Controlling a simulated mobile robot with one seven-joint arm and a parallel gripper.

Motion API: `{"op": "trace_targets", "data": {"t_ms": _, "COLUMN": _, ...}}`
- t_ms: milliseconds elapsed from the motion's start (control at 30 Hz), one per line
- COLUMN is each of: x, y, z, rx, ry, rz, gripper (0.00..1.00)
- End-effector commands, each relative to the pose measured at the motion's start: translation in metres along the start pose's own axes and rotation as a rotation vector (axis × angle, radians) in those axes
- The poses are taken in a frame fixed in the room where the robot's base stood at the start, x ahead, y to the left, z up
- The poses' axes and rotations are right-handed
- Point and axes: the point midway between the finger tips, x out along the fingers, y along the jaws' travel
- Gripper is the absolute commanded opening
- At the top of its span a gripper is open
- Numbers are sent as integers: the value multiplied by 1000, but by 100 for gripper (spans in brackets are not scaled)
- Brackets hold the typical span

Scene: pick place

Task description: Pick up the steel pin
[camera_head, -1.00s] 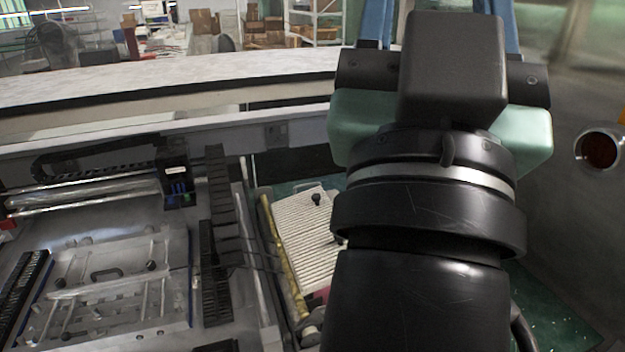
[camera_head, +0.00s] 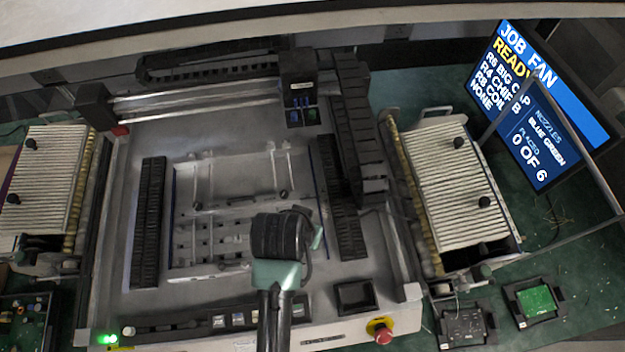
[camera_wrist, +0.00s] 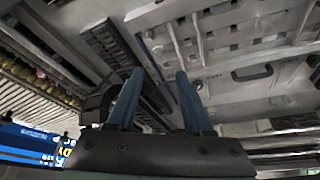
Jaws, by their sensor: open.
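I cannot make out a steel pin for certain in either current view. Small dark knobs (camera_head: 283,194) show on the grey plate (camera_head: 215,180) in the middle of the machine, too small to identify. My gripper (camera_wrist: 160,73) is open in the wrist view, with two blue fingers apart and nothing visible between them. Beyond the fingers lie the machine bed and the plate's edge. In the head view my green and black arm end (camera_head: 278,273) is over the machine's front middle and hides part of the plate. Finger contact cannot be judged there.
Ribbed feeder banks stand left (camera_head: 45,180) and right (camera_head: 462,185) of the machine. A black carriage (camera_head: 299,85) hangs on the rear rail. A lit monitor (camera_head: 540,95) stands back right. A red stop button (camera_head: 380,332) and small board fixtures (camera_head: 465,325) are at front right.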

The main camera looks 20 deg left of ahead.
Motion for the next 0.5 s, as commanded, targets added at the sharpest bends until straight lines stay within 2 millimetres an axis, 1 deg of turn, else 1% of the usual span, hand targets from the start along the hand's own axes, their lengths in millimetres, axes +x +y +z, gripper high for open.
{"op": "trace_targets", "data": {"t_ms": 33, "x": 8, "y": 0, "z": 0, "rx": 0, "ry": -2, "rz": 1, "gripper": 51}}
{"op": "trace_targets", "data": {"t_ms": 100, "x": 18, "y": 0, "z": -1, "rx": 1, "ry": 1, "rz": 0, "gripper": 51}}
{"op": "trace_targets", "data": {"t_ms": 200, "x": 30, "y": 0, "z": -1, "rx": 0, "ry": 1, "rz": -1, "gripper": 51}}
{"op": "trace_targets", "data": {"t_ms": 500, "x": 44, "y": 0, "z": -3, "rx": 1, "ry": 4, "rz": -1, "gripper": 51}}
